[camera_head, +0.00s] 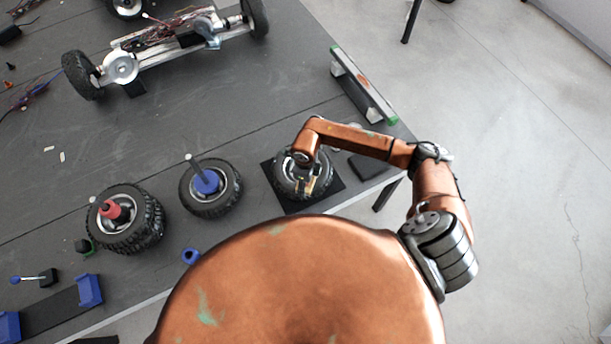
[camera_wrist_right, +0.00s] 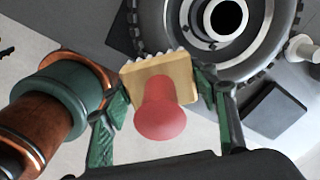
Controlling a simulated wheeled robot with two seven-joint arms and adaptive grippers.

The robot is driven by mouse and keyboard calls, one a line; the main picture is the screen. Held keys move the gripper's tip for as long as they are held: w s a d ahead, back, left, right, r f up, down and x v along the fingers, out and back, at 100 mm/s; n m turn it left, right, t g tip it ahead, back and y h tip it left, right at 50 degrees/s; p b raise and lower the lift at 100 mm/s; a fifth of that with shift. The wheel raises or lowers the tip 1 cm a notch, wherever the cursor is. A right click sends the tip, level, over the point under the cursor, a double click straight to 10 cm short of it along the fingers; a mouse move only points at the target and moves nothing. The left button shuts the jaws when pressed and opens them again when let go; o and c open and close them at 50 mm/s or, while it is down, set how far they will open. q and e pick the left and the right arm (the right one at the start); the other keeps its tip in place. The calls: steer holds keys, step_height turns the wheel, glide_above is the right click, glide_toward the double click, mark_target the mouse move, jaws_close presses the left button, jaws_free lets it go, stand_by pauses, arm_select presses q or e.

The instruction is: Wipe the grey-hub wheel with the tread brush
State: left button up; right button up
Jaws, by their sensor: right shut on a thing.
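The grey-hub wheel (camera_head: 287,176) lies flat on a black square mat (camera_head: 335,186) near the table's right end. Its dark tyre and grey rim (camera_wrist_right: 172,30) fill the top of the right wrist view. My right gripper (camera_head: 313,186) is over the wheel's near right side. In the wrist view its green fingers (camera_wrist_right: 160,88) are shut on the tread brush (camera_wrist_right: 180,82), a tan block with a red knob and pale bristles. The bristles point at the tyre and overlap its edge; I cannot tell if they touch. My left gripper is not in view.
A blue-hub wheel (camera_head: 224,200) and a red-hub wheel (camera_head: 145,232) lie to the left. A dark block (camera_head: 371,166) sits right of the mat, near the table edge. A green-edged bar (camera_head: 363,86) and a wheeled chassis (camera_head: 165,52) are farther back.

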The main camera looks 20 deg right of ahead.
steer(key=shift+r+p, duration=1.25)
steer(key=shift+r, duration=1.3)
